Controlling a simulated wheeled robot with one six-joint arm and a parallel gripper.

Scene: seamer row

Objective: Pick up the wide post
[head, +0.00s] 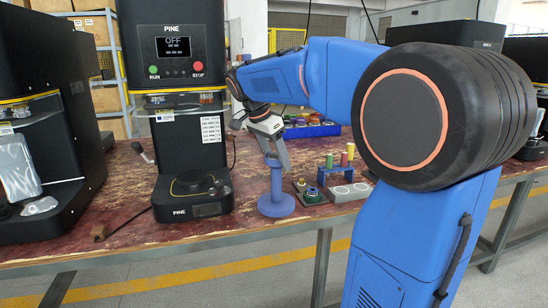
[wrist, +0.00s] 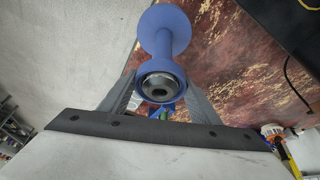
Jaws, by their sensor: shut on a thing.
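The wide post is blue, with a round flat base (head: 276,205) and a narrower stem, upright near the front edge of the table in the head view. My gripper (head: 277,156) comes down from above and is shut on its upper part. In the wrist view the post (wrist: 166,42) lies between the two grey fingers of my gripper (wrist: 160,95), its top end with a dark metal ring facing the camera. Whether the base touches the table or hangs just above it, I cannot tell.
A black PINE machine (head: 183,120) showing OFF stands left of the post. To its right are a small tray with round parts (head: 310,196), a blue stand (head: 336,174) with coloured spools and a grey two-hole block (head: 350,191). A blue bin (head: 312,131) is behind.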

